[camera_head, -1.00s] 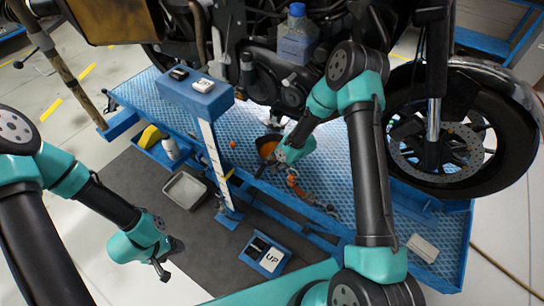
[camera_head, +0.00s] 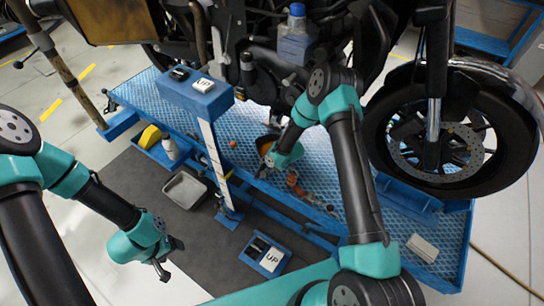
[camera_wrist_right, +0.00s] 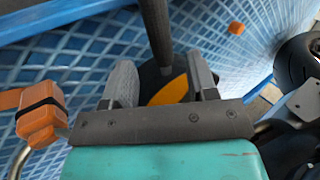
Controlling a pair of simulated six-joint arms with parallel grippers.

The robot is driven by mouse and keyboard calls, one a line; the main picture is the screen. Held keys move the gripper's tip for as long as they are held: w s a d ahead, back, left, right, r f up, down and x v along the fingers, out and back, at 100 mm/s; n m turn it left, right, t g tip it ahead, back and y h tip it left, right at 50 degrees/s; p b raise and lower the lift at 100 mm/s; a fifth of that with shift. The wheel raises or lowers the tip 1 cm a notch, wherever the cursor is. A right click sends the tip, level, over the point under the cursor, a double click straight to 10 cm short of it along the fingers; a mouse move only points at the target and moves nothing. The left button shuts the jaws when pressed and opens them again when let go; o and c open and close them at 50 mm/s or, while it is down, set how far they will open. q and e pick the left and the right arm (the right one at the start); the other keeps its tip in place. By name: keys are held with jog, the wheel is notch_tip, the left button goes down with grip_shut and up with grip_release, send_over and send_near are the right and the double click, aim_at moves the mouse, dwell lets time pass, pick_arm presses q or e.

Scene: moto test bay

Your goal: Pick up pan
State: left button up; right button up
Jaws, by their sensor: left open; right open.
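The pan (camera_head: 264,143), dark with an orange inside, rests on the blue textured platform under the motorcycle. My right arm partly covers it in the head view. In the right wrist view the pan's orange inside (camera_wrist_right: 172,90) shows beyond the jaws, and its black handle (camera_wrist_right: 158,35) runs to the top edge. My right gripper (camera_wrist_right: 162,80) is open, its fingers on either side of the handle and pan in that view. I cannot tell whether they touch it. In the head view the right gripper (camera_head: 266,166) is at the pan. My left gripper (camera_head: 167,260) is open and empty above the floor, lower left.
A blue post (camera_head: 205,95) stands left of the pan. An orange-handled tool (camera_head: 297,188) and a small orange piece (camera_head: 233,144) lie nearby on the platform. The motorcycle's front wheel (camera_head: 432,140) is to the right. A grey tray (camera_head: 185,190) sits on the mat.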

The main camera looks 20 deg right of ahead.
aim_at(264, 166)
jog(key=x, duration=0.4)
jog(key=shift+w+a, duration=0.1)
jog(key=shift+w, duration=0.05)
grip_shut()
dwell(0.6)
